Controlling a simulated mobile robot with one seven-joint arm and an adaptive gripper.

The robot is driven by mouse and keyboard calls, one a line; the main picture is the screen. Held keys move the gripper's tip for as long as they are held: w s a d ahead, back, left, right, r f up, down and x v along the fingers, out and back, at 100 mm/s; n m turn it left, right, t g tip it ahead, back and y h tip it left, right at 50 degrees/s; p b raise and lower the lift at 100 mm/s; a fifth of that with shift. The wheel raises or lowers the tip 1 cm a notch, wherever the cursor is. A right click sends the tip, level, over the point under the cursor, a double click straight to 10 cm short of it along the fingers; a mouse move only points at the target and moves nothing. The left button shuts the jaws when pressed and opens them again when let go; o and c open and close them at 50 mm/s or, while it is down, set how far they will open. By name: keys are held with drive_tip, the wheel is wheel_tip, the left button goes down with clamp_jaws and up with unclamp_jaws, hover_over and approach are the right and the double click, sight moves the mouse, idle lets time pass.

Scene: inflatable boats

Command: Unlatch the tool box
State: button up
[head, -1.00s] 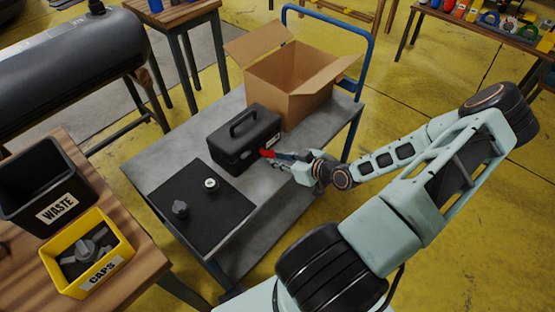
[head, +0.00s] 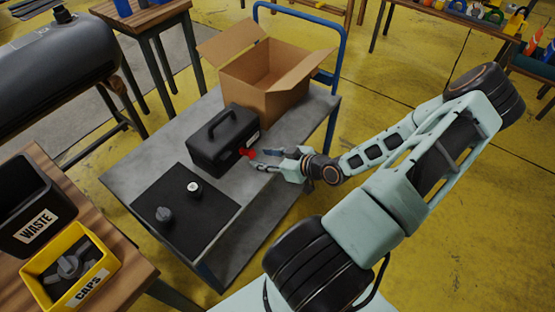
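The black tool box (head: 217,146) with a raised carrying handle stands upright and closed on the grey cart top. A red latch (head: 247,153) shows on its right-hand front side and sticks out a little from the box. Whether the latch is fastened or undone is too small to tell. My gripper (head: 259,160) is just to the right of the latch, pointing at it, with its two fingers spread apart. The fingers look empty, with a small gap to the latch.
An open cardboard box (head: 265,84) stands behind the tool box on the cart (head: 140,166). A black mat (head: 190,222) with two small knob-like parts lies in front. A yellow caps bin (head: 35,277) and a black waste bin (head: 28,210) stand on a wooden table at left.

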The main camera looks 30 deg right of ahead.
drive_tip(key=v, duration=0.9)
drive_tip(key=shift+s+r, duration=0.15)
drive_tip(key=shift+s, duration=0.05)
drive_tip(key=shift+d, duration=0.1)
